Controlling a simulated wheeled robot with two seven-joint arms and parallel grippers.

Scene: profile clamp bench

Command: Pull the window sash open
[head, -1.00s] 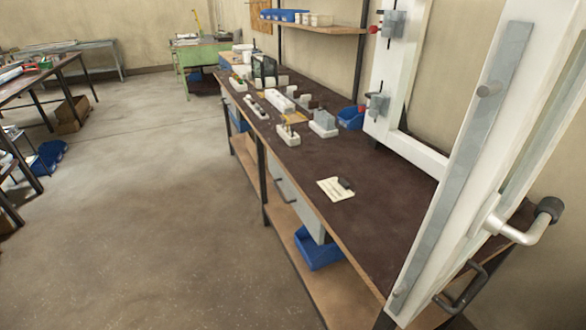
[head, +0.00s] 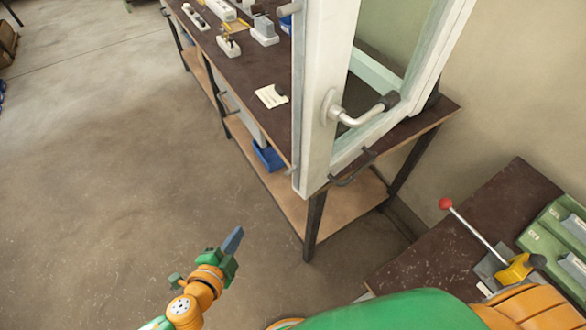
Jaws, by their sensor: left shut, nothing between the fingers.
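The white window sash (head: 312,105) stands upright at the near end of the dark bench, with its glass pane behind the near stile. A silver lever handle (head: 350,117) with a dark grip points right from the stile. My right gripper is not in view.
The workbench (head: 266,72) carries small parts and a paper card (head: 270,96). A blue bin (head: 267,156) sits on its lower shelf. At right, another dark table (head: 448,250) holds a red-knobbed lever (head: 446,204) and green trays. Floor to the left is clear.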

